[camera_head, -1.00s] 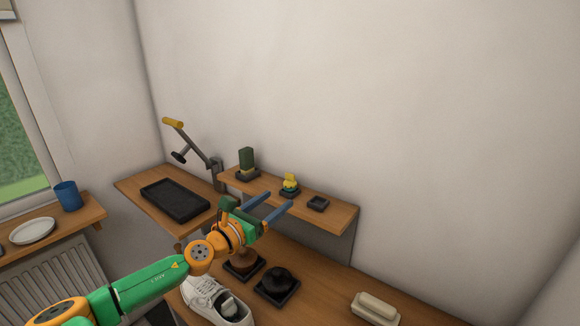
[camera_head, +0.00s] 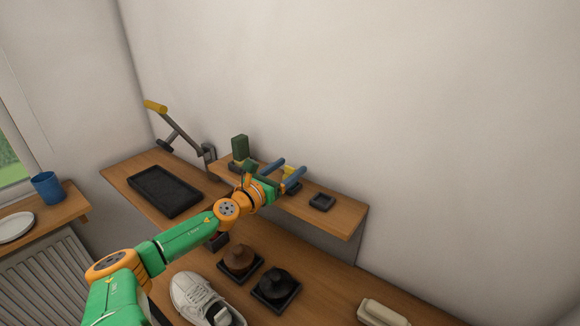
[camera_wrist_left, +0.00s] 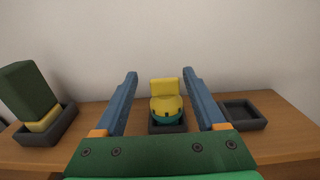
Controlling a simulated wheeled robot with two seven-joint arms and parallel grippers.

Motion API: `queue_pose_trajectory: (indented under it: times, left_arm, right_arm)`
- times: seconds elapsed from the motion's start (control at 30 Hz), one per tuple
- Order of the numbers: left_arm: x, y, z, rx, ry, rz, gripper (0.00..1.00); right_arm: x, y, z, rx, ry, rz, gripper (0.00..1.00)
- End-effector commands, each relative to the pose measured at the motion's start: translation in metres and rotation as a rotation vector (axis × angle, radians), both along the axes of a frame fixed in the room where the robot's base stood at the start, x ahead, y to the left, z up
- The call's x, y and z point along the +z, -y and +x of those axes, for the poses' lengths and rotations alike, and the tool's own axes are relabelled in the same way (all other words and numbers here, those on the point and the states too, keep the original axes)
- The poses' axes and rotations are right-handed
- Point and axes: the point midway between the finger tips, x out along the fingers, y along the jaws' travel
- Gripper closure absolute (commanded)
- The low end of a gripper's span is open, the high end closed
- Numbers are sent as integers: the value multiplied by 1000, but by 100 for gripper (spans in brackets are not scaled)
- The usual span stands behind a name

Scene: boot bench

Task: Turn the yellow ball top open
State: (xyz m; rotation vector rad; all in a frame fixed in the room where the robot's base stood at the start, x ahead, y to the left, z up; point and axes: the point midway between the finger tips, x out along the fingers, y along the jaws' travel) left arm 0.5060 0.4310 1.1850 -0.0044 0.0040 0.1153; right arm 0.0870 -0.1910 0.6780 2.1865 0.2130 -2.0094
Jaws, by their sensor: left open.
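The yellow ball top (camera_wrist_left: 166,102) sits on a teal base in a small dark tray on the wall shelf. In the left wrist view it stands between and beyond the two blue fingers of my left gripper (camera_wrist_left: 160,82), with a gap on both sides. An upright yellow tab rises at its back. In the head view the ball top (camera_head: 289,171) is mostly hidden behind the fingers. My left gripper (camera_head: 286,174) is open and empty at the shelf. My right gripper is not in view.
A green block with a yellow lower part (camera_wrist_left: 29,92) stands in a dark tray at the left. An empty dark tray (camera_wrist_left: 241,114) is at the right.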

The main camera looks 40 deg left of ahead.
Motion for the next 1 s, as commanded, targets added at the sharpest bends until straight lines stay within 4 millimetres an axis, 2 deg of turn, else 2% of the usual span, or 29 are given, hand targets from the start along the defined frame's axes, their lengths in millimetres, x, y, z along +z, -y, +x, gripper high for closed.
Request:
queue_pose_trajectory:
  times: [0.17, 0.43, 0.47, 0.7, 0.73, 1.0]
  left_arm:
    - [1, 1, 7, -3, 2, 0, 28]
    - [0, 1, 8, -4, -1, 1, 28]
    - [0, 1, 8, -5, 0, 1, 33]
    - [0, 1, 8, -4, 0, 1, 98]
    - [0, 1, 8, -5, 0, 1, 100]
    - [3, 3, 10, 9, 6, 2, 100]
  right_arm:
    - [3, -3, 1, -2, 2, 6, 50]
    - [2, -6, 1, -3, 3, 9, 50]
    - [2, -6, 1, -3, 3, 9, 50]
    - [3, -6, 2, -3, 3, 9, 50]
    - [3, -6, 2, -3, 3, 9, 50]
    - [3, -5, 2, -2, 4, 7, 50]
